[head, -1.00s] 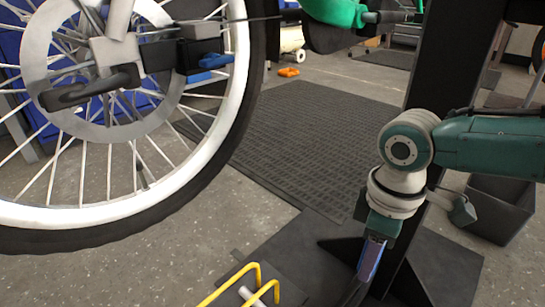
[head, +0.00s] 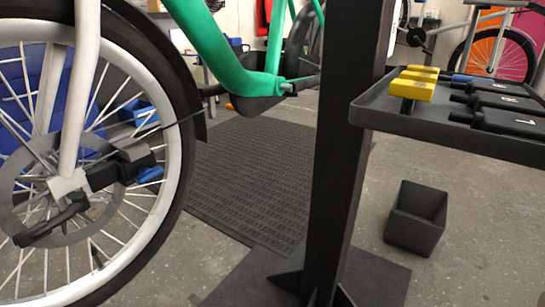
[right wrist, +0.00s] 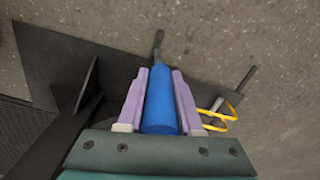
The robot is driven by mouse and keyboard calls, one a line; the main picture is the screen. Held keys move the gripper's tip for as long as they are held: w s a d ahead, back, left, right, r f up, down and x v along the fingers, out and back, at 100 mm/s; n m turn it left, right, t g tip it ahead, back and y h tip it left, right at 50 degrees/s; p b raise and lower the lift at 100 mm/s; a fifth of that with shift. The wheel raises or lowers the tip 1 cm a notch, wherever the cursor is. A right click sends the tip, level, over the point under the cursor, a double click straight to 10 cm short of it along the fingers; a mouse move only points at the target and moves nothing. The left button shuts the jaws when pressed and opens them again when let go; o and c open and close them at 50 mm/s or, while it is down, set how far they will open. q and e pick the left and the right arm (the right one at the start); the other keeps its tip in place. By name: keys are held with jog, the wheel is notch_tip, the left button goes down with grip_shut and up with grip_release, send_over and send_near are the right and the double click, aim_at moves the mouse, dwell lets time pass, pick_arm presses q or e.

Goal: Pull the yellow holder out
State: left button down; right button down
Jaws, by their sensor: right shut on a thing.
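A bent yellow rod (right wrist: 220,115), looped beside a grey-white cylinder, shows in the right wrist view just right of my right gripper (right wrist: 160,80). I cannot tell whether it touches the gripper. My right gripper is shut on a blue handle (right wrist: 160,105) of a tool with a dark hooked tip, its lilac pads on either side. In the head view, yellow blocks (head: 412,88) lie at the left end of a dark tray (head: 450,138). No gripper shows in the head view.
A black post (head: 345,150) stands on a dark base plate. A bicycle wheel (head: 150,55) with a white rim and a green frame (head: 220,50) are at left. Black-handled tools (head: 505,105) fill the tray's right. An open dark bin (head: 417,218) stands on the floor.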

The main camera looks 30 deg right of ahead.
jog(key=shift+s+d+f, duration=0.1)
jog(key=shift+s+d, duration=0.15)
jog(key=shift+s, duration=0.35)
jog(key=shift+s+d+r, duration=0.1)
jog(key=shift+s+d, duration=0.2)
jog(key=shift+s, duration=0.3)
jog(key=shift+s+d+f, duration=0.1)
jog(key=shift+s+d, duration=0.15)
jog(key=shift+s, duration=0.35)
jog(key=c, duration=0.6)
grip_release()
notch_tip(320, 180, up, 10)
jog(key=p, duration=0.8)
